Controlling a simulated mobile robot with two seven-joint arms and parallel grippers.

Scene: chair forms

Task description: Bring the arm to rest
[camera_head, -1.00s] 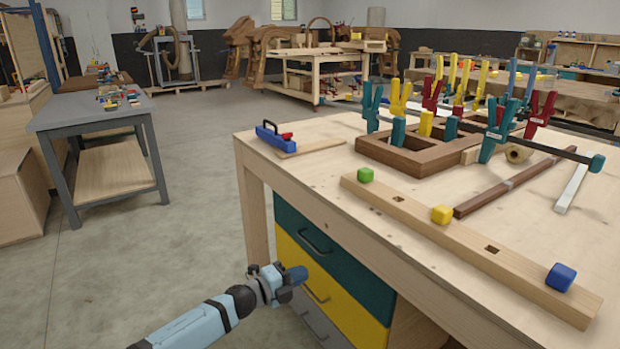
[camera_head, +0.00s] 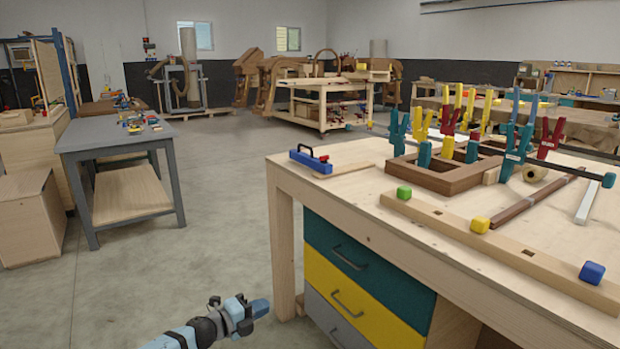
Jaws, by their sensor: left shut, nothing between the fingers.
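My left gripper (camera_head: 258,309) is low in the head view, in front of the workbench's left leg and left of its drawers. It is shut and empty, with blue fingertips pointing right. It appears apart from the bench. My left arm (camera_head: 180,338) comes in from the bottom edge. My right gripper is out of view.
The wooden workbench (camera_head: 290,215) fills the right, with teal, yellow and grey drawers (camera_head: 345,288). On it are a wooden beam (camera_head: 450,228) with coloured cubes, a clamped brown frame (camera_head: 440,178) and a blue plane (camera_head: 311,160). A grey table (camera_head: 100,138) stands left. Floor between is clear.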

